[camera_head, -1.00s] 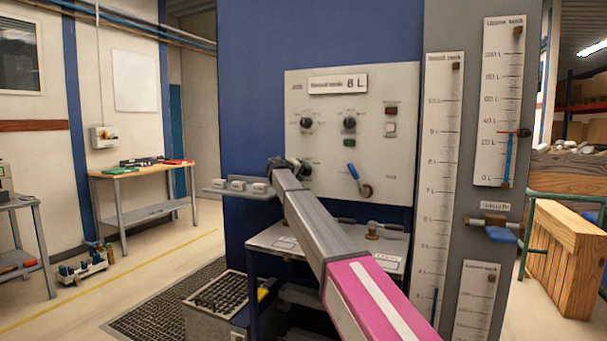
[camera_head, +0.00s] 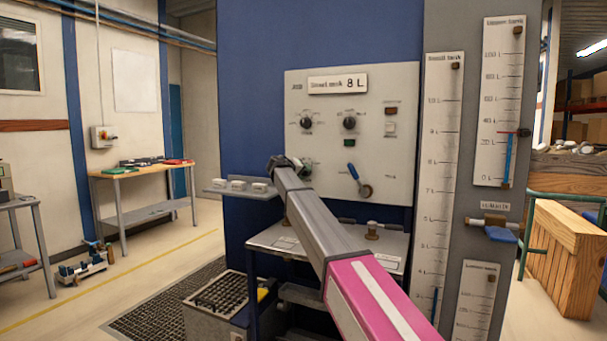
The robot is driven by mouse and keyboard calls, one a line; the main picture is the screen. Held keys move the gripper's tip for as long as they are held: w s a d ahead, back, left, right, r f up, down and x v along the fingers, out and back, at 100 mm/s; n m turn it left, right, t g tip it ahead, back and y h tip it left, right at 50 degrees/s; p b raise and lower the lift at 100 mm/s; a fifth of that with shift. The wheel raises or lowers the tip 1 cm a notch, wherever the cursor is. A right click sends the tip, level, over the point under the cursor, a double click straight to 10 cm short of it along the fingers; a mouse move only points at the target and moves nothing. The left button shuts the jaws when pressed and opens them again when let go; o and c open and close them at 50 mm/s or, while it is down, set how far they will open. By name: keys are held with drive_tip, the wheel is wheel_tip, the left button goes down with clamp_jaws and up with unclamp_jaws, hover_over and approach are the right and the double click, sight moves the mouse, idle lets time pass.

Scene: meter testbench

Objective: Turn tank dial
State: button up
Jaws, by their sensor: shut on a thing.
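A light grey control panel (camera_head: 398,85) stands upright on a blue wall and carries two black dials, the left one (camera_head: 306,122) and the right one (camera_head: 349,123). My gripper (camera_head: 298,166) is at the panel's lower left, below the left dial. It is shut on what looks like the tank dial there, which my gripper and arm hide. The jaws are mostly hidden too. A sign (camera_head: 338,84) at the panel's top reads small tank 8 L. The tall small tank gauge (camera_head: 441,150) shows a short blue column at its bottom.
A blue-handled lever (camera_head: 353,172) sits on the panel right of my gripper. A small shelf with white blocks (camera_head: 238,186) is left of it. A metal bench (camera_head: 265,238) stands below my arm. The upper tank gauge (camera_head: 501,100) and a blue-handled valve (camera_head: 499,233) are at right.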

drive_tip(key=m+y, duration=0.1)
drive_tip(key=m, duration=0.1)
drive_tip(key=shift+m+y, duration=1.1)
drive_tip(key=shift+m, duration=0.4)
drive_tip(key=o, duration=0.9)
drive_tip(key=v, duration=1.1)
drive_tip(key=shift+d+f, duration=0.1)
drive_tip(key=shift+f, duration=0.05)
